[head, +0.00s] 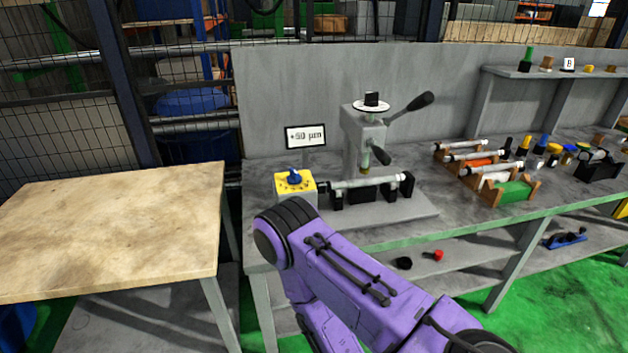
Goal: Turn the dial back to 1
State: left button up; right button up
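The dial is a blue knob (294,177) on a yellow-topped box (308,187) at the left end of the grinder (366,130) on the grey workbench. Dark marks surround the knob, too small to read, so I cannot tell its setting. A sign (305,136) above it seems to read +50 µm. A pale cylindrical workpiece (366,182) lies level to the right of the box. My purple right arm crosses the front of the bench, its bend just below the dial box, apart from the knob as seen. Neither of my grippers shows.
A bare wooden table (110,230) stands at the left. Racks with several cylinders (470,157) and a green tray (514,190) sit on the bench at the right. A black lever (408,103) sticks out from the grinder's column. A lower shelf holds a blue tool (566,240).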

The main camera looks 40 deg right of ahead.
aim_at(293, 178)
jog(key=z, duration=0.05)
jog(key=k, duration=0.1)
jog(key=z, duration=1.35)
